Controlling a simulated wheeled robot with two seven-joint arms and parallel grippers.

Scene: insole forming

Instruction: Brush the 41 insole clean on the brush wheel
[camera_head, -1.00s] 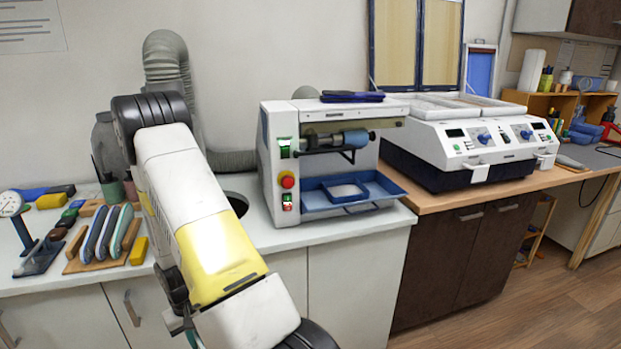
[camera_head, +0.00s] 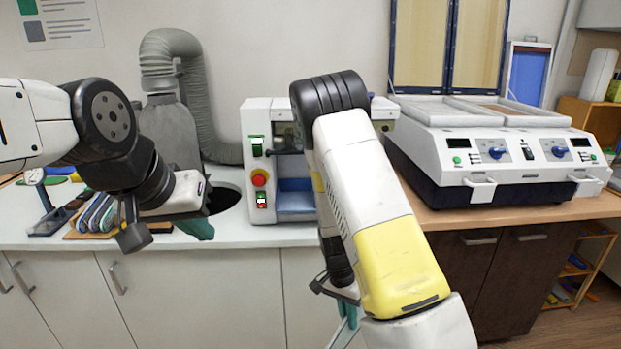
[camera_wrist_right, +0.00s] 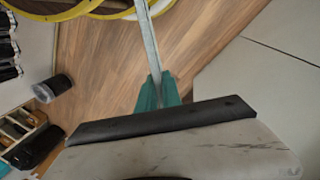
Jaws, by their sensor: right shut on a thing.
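The insole (camera_wrist_right: 148,42) shows in the right wrist view as a thin grey strip, seen edge-on; its size mark cannot be read. My right gripper (camera_wrist_right: 158,92) is shut on it with teal fingers. In the head view this gripper (camera_head: 347,308) hangs low in front of the counter, largely behind its own arm. The brush machine (camera_head: 256,120) stands on the counter. My right arm covers its middle, so the brush wheel is hidden.
The machine has green buttons and a red knob (camera_head: 260,178). A rack of several insoles (camera_head: 98,213) stands at left. A white heating unit (camera_head: 500,150) stands at right.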

